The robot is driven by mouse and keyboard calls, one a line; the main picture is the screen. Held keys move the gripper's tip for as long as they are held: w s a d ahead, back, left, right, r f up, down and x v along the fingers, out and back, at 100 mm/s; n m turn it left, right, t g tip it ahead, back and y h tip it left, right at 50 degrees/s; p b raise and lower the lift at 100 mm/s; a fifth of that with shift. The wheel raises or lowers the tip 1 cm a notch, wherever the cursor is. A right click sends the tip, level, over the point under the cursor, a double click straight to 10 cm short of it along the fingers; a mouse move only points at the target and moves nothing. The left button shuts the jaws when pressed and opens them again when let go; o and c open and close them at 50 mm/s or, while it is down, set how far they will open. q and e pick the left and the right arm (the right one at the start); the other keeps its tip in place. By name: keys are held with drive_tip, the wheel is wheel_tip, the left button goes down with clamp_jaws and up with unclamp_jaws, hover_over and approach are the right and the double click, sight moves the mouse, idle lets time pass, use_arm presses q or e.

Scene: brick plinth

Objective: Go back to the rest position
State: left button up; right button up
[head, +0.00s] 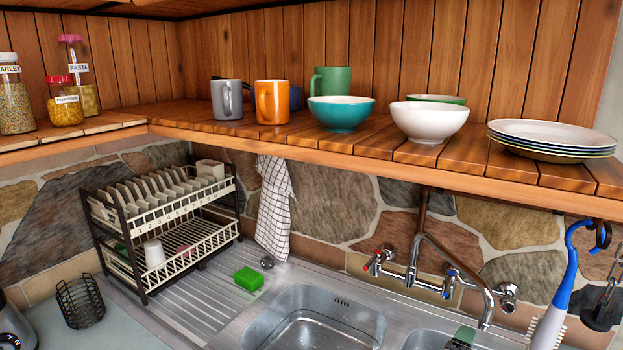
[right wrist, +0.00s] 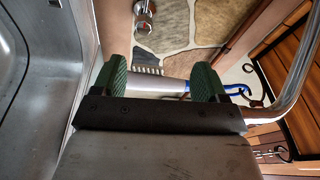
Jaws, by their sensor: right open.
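My right gripper (right wrist: 160,78) is open in the right wrist view, its two green-padded fingers spread apart. Nothing is clamped between them; the blue and white brush (right wrist: 236,87) shows beyond the fingertips, partly hidden by them. In the head view a green and dark tip (head: 462,338) at the bottom edge, over the right sink basin, looks like part of this gripper. My left gripper is in neither view.
The brush (head: 567,285) hangs from a hook under the wooden shelf (head: 390,160). The wall tap (head: 440,275) juts over the sink (head: 315,325). A dish rack (head: 165,225) and green sponge (head: 249,279) stand left. Mugs, bowls and plates (head: 550,138) line the shelf.

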drive_tip(key=s+a+f+n+y, duration=0.2)
drive_tip(key=s+a+n+y, duration=1.2)
drive_tip(key=n, duration=0.6)
drive_tip(key=s+n+g+h, duration=0.1)
drive_tip(key=s+n+g, duration=0.75)
drive_tip(key=s, duration=1.35)
wheel_tip(320, 180, down, 33)
drive_tip(key=s+m+g+b, duration=0.1)
drive_tip(key=s+g+b, duration=0.15)
drive_tip(key=b, duration=0.25)
use_arm(q)
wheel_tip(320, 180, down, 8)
drive_tip(key=b, duration=0.3)
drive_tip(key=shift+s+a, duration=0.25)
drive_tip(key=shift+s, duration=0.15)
use_arm(e)
drive_tip(key=s+d+f+g, duration=0.2)
drive_tip(key=s+f, duration=1.3)
drive_tip(key=f, duration=0.2)
drive_tip(key=shift+d+f, duration=0.15)
drive_tip(key=shift+d, duration=0.15)
drive_tip(key=shift+s, duration=0.1)
